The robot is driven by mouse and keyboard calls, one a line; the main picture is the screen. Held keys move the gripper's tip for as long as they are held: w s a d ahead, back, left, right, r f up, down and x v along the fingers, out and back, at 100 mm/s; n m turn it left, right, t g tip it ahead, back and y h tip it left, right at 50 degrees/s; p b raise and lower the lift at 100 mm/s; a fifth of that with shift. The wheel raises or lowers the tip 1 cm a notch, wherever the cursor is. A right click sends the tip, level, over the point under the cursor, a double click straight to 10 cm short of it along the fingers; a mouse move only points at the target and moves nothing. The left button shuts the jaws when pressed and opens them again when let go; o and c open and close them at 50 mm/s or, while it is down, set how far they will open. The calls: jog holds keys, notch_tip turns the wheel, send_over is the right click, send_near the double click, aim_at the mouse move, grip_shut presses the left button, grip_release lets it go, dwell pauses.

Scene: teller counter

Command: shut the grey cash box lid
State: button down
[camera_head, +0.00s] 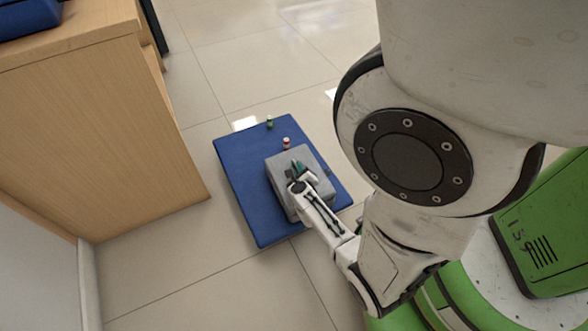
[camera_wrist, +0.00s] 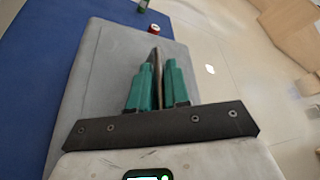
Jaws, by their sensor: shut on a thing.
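The grey cash box (camera_head: 282,204) sits on a blue mat (camera_head: 240,180) on the floor. My gripper (camera_head: 298,170) is over the box's top. In the wrist view, my gripper's green fingers (camera_wrist: 154,85) are close together on a thin upright edge, which looks like the edge of the lid. The box's grey surface (camera_wrist: 98,72) spreads to the left of the fingers there. My gripper and arm hide part of the box, and I cannot tell how far open the lid is.
A small red-and-white item (camera_head: 286,143) and a small green item (camera_head: 269,122) stand on the mat beyond the box. A wooden counter (camera_head: 110,130) stands to the left. Tiled floor (camera_head: 210,270) around the mat is clear.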

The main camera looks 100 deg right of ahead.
jog(key=shift+s+f+m, duration=0.25)
jog(key=shift+f+m, duration=0.15)
jog(key=shift+f, duration=0.1)
jog(key=c, duration=1.4)
grip_release()
jog(key=shift+s+y, duration=0.1)
jog(key=shift+y, duration=0.2)
jog(key=shift+c, duration=0.2)
jog(key=shift+d, duration=0.1)
jog(key=shift+a+r, duration=0.25)
jog(key=shift+a, duration=0.1)
jog(key=p+v, duration=0.1)
jog(key=v, duration=0.4)
jog(key=p+v, duration=0.2)
jog(key=v, duration=0.3)
jog(key=shift+a+f, duration=0.1)
jog(key=shift+f, duration=0.1)
